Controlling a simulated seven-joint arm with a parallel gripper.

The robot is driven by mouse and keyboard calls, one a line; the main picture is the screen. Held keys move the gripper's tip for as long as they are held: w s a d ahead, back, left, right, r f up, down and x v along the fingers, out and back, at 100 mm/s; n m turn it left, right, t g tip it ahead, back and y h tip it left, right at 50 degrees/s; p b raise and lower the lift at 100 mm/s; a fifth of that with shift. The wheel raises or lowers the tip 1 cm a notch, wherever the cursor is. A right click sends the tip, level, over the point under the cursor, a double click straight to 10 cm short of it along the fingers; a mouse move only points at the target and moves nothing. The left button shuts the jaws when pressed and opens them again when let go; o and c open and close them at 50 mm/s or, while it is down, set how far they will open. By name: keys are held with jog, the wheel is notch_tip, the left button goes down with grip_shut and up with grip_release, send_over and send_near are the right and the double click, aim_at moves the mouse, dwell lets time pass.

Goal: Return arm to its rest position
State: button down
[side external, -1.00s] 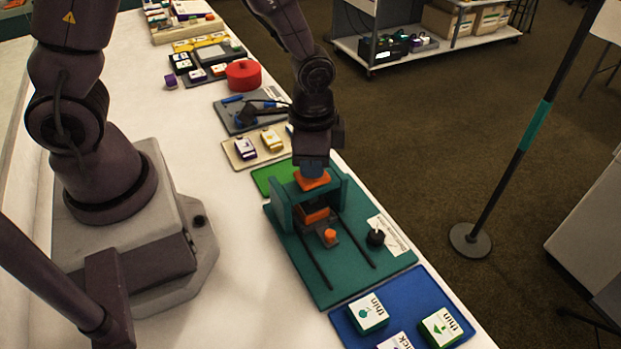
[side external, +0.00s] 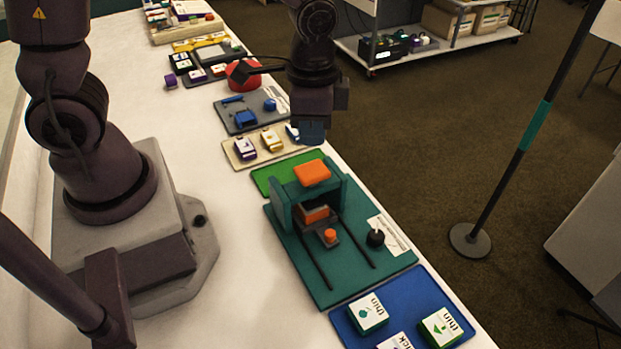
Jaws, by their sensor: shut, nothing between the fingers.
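My gripper (side external: 312,132) hangs in the air above the table, pointing down. It is shut and holds nothing. It is apart from the teal fixture (side external: 340,271) below it, which has two upright walls, dark rails and an orange block (side external: 312,172) across its top. A second orange block sits between the walls, with a small orange knob (side external: 330,236) in front. My arm's base stands at the left on the white table.
A green mat (side external: 262,180) lies behind the fixture, and a blue mat (side external: 405,300) with labelled blocks lies in front. A beige tray (side external: 240,162), a grey board (side external: 228,106) and a red round container (side external: 243,76) stand farther back. The table is clear (side external: 240,300) left of the fixture.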

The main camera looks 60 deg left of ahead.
jog(key=shift+r, duration=0.15)
jog(key=s+a+r+n+t, duration=0.2)
jog(key=s+r+n, duration=0.1)
jog(key=r, duration=0.5)
jog(key=s+a+r+n+t, duration=0.3)
jog(key=s+r, duration=0.3)
jog(key=r, duration=0.2)
jog(key=shift+s+a+t, duration=0.25)
jog(key=shift+s+t, duration=0.05)
